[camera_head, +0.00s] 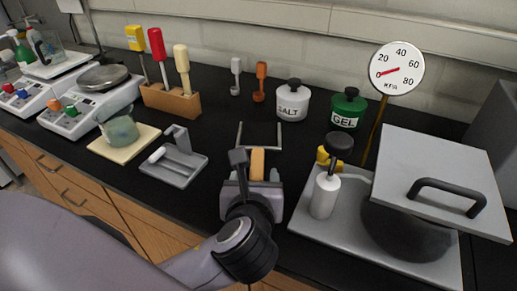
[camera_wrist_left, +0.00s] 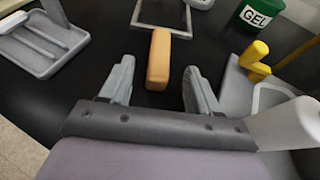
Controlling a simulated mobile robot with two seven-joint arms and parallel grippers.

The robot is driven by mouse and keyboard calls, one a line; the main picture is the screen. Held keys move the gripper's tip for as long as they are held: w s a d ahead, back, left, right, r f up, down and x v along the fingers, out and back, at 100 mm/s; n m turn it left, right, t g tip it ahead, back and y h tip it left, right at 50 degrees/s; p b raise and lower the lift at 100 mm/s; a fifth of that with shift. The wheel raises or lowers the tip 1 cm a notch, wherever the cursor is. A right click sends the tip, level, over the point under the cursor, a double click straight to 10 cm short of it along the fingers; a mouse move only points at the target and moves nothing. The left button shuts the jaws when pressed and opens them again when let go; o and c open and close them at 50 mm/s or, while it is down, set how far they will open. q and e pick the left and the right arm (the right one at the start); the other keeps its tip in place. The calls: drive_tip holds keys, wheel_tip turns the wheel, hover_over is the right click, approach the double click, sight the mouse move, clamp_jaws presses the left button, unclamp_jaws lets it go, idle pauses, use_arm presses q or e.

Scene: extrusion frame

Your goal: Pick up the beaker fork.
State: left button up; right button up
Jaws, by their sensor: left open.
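The beaker fork lies on the black bench, with an orange-tan handle (camera_head: 257,163) toward me and a grey metal U-shaped fork (camera_head: 240,138) pointing to the back wall. In the left wrist view, the handle (camera_wrist_left: 158,58) lies straight ahead, with part of the metal frame (camera_wrist_left: 137,14) at the top edge. My left gripper (camera_head: 257,176) is open and empty at the near end of the handle. In the wrist view its fingers (camera_wrist_left: 158,75) stand on either side of the handle's line, with gaps on both sides. My right gripper does not show.
Left is a grey tray-like holder (camera_head: 198,162). Right is a grey platform (camera_head: 303,217) with a white bottle (camera_head: 324,197), black pot (camera_head: 400,232) and tilted lid (camera_head: 435,165). Behind are the SALT jar (camera_head: 292,105) and GEL jar (camera_head: 348,108). Bench around the fork is clear.

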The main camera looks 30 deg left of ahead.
sight(256, 168)
use_arm(q)
drive_tip(key=shift+x, duration=3.55)
drive_tip(key=c, duration=1.1)
